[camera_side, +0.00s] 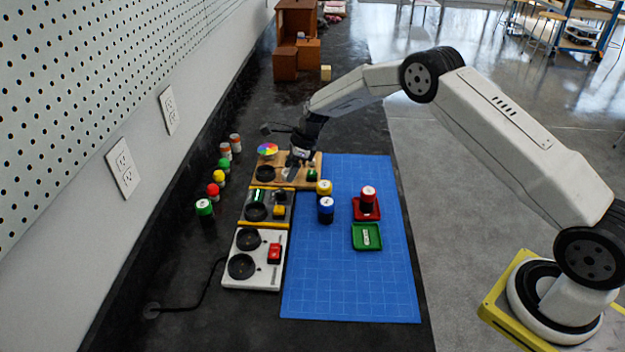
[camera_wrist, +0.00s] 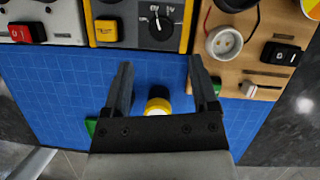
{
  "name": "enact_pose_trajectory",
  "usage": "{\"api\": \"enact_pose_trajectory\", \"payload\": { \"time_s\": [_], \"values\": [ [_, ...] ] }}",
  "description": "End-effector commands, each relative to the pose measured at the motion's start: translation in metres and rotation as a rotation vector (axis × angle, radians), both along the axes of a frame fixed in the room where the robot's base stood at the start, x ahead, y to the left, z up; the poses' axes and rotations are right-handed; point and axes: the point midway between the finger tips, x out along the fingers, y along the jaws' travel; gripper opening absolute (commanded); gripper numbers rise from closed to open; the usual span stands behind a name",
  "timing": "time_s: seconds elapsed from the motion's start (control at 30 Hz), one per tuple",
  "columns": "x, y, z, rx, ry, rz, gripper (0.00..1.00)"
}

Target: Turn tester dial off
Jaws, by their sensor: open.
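The tester is the grey panel with yellow edges (camera_side: 251,221) in the middle of the row, also at the top of the wrist view (camera_wrist: 126,36). Its black dial (camera_wrist: 160,29) has a white pointer mark and printed scale marks around it; the exact setting is too small to read. A yellow button (camera_wrist: 106,29) sits left of the dial. My gripper (camera_wrist: 163,72) is open and empty, its fingertips apart from the dial. In the side view my gripper (camera_side: 292,175) hangs over the wooden board's right side, and the arm partly hides that board.
A wooden board (camera_wrist: 240,72) and a white panel with a red switch (camera_side: 274,252) flank the tester. On the blue mat (camera_side: 340,285) stand a yellow-topped jar (camera_side: 324,187), a blue jar (camera_side: 326,209), a red tray (camera_side: 373,213) with a red-topped jar, and a green tray (camera_side: 367,246).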

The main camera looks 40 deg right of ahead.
Motion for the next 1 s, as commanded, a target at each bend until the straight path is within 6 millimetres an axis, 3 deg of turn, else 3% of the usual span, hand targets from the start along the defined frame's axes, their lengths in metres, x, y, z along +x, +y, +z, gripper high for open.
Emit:
{"api": "enact_pose_trajectory", "payload": {
  "time_s": [0.27,1.0],
  "values": [
    [0.002,0.003,-0.007,0.0,0.0,0.002,0.76],
    [0.016,0.023,-0.068,-0.003,-0.001,0.002,0.76]
  ]
}}
